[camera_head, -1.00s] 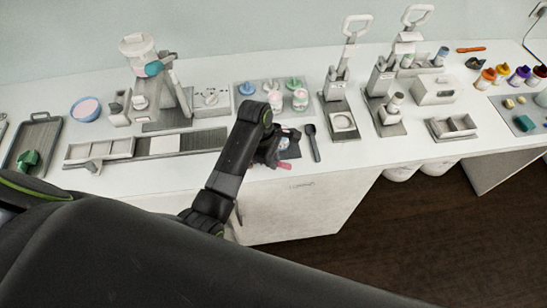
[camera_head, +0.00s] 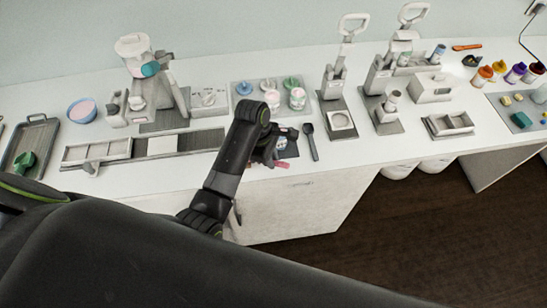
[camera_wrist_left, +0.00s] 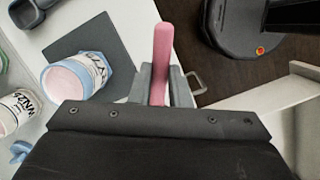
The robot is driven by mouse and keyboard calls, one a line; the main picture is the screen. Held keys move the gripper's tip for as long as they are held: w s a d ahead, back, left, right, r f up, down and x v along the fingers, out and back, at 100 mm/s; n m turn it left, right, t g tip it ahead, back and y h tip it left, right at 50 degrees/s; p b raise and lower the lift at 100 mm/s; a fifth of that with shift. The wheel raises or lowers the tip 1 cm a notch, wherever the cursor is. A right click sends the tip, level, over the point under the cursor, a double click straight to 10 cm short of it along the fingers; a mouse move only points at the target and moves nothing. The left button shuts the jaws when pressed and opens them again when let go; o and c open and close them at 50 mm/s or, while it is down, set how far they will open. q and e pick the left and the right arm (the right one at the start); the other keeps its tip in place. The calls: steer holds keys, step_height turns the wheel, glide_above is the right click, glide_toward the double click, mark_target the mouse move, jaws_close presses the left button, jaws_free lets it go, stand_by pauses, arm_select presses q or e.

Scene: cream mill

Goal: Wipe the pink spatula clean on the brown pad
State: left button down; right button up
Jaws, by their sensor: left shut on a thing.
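My left gripper (camera_wrist_left: 163,85) is shut on the pink spatula (camera_wrist_left: 162,50), whose pink length sticks out past the fingers in the left wrist view. In the head view the gripper (camera_head: 268,156) is low over the front edge of the counter, and a bit of the pink spatula (camera_head: 282,164) shows beside it. A flat dark pad (camera_wrist_left: 104,36) lies on the counter beside the spatula; it looks grey rather than brown. In the head view the pad (camera_head: 291,154) is partly hidden by my arm. My right gripper is not in view.
A blue-rimmed jar of pink cream (camera_wrist_left: 78,76) stands on the pad, close to the gripper. A black spoon (camera_head: 310,143) lies right of the pad. A tray with jars (camera_head: 297,98) and a press (camera_head: 338,95) stand behind. The counter's front edge is close.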

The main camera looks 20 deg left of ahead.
arm_select(q)
steer(key=shift+s+d, duration=0.1)
steer(key=shift+d, duration=0.75)
steer(key=shift+a, duration=0.85)
stand_by(0.3)
steer(key=shift+d+v, duration=0.2)
steer(key=shift+v, duration=0.75)
steer(key=shift+d+v, duration=0.25)
steer(key=shift+v, duration=0.75)
steer(key=shift+d+v, duration=0.2)
steer(key=shift+v, duration=0.75)
steer(key=shift+r, duration=0.1)
